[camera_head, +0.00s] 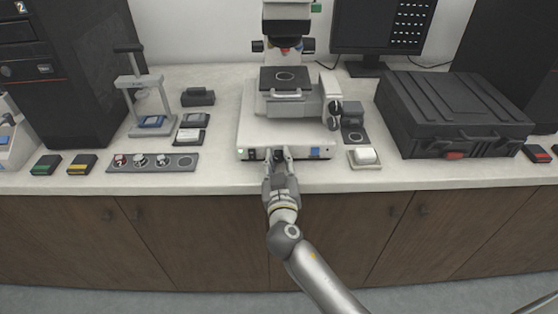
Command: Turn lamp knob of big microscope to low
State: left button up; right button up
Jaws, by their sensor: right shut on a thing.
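The big microscope (257,130) stands upright on the white counter, with its dark stage (286,79) above a broad pale base. My right gripper (279,156) reaches up from below to the front face of the base. Its fingers are shut around a small dark part there, the lamp knob (279,156), which is mostly hidden between the fingertips. The knob's setting is too small to read. A green light (241,152) shows on the left of the front face and a blue spot (314,153) on the right. My left gripper is not in view.
A black case (455,105) lies right of the microscope, and a small white-topped device (365,157) sits between them. A small press stand (144,95) and a strip with several round samples (152,162) are on the left. The counter's front edge (400,184) runs below my gripper.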

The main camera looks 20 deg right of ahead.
jog(key=n, duration=0.3)
jog(key=shift+r, duration=0.1)
jog(key=n, duration=0.3)
jog(key=shift+p, duration=0.4)
jog(key=n+p, duration=0.1)
jog(key=n, duration=0.3)
jog(key=shift+r, duration=0.1)
jog(key=shift+n+p, duration=0.6)
jog(key=shift+n, duration=1.1)
jog(key=shift+h, duration=0.3)
jog(key=o, duration=1)
jog(key=shift+o, duration=0.3)
jog(key=shift+f, duration=0.2)
